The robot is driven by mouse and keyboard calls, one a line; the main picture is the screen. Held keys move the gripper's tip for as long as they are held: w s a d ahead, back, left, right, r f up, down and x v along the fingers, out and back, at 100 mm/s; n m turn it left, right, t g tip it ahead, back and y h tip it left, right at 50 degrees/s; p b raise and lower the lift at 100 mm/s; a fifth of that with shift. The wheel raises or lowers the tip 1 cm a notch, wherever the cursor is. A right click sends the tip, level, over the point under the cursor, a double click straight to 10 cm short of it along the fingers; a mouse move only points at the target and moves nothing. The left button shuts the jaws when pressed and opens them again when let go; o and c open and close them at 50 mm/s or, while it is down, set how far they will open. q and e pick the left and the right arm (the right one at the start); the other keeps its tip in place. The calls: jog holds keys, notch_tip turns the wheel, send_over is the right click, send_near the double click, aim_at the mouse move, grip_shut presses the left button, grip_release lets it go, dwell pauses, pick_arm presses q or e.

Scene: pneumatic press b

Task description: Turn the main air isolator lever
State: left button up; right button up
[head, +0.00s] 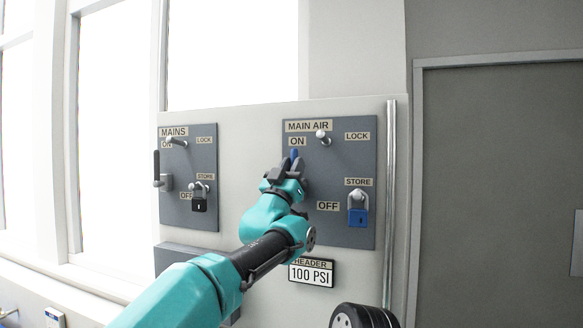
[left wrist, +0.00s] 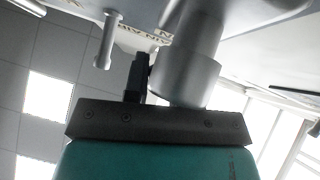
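The MAIN AIR panel (head: 345,220) is a dark grey plate on the pale cabinet in the head view. A blue lever tip (head: 294,153) shows just below ON, beside my left gripper (head: 290,168). The dark fingers are around or against the lever; the rest of it is hidden behind them. In the left wrist view, a dark finger (left wrist: 137,78) stands beside a large grey cylinder (left wrist: 185,75), and its grip is unclear. My right gripper is not in view.
A blue padlock (head: 358,214) hangs at STORE, and a bare metal peg (head: 322,135) sticks out near LOCK. The MAINS panel (head: 188,215) on the left has a black handle (head: 157,166) and a black padlock (head: 199,204). A vertical pipe (head: 389,200) runs along the right.

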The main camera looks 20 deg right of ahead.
pick_arm(q)
jog(key=o, duration=0.3)
jog(key=shift+o, duration=0.2)
jog(key=shift+s+a, duration=0.1)
jog(key=v, duration=1.7)
jog(key=shift+f, duration=0.2)
